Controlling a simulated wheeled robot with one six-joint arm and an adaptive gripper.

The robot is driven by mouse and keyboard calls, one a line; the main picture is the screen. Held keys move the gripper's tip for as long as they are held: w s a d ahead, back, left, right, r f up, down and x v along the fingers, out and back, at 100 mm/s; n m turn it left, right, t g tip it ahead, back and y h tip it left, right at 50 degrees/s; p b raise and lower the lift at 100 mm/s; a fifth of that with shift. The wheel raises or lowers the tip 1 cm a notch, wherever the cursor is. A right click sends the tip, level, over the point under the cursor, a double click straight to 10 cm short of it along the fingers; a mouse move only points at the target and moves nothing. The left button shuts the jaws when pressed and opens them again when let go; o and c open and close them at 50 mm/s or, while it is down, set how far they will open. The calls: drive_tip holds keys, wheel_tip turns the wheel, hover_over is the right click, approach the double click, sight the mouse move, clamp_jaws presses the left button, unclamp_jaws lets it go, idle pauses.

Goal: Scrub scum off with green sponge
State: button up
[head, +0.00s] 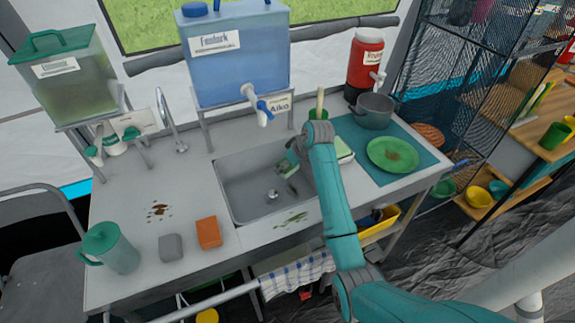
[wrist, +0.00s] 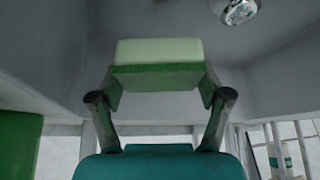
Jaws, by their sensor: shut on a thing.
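My gripper (head: 288,168) hangs inside the steel sink (head: 238,192). In the wrist view its two fingers are shut on the green sponge (wrist: 158,52), a pale green block with a darker green scrubbing layer. In the head view the sponge is small and partly hidden by my gripper, near the sink's back right. The drain (head: 272,195) shows in front of it, and in the wrist view (wrist: 240,10) at the top right. A greenish scum smear (head: 291,220) lies on the counter in front of the sink. Brown specks (head: 158,210) lie left of the sink.
An orange block (head: 208,232), a grey block (head: 171,247) and a teal-lidded jug (head: 110,248) stand on the counter's left. A blue water tank (head: 238,55) stands behind the sink. A green plate (head: 393,155) with a brown spot and a grey pot (head: 374,112) are right.

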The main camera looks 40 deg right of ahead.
drive_tip(key=shift+r, duration=1.5)
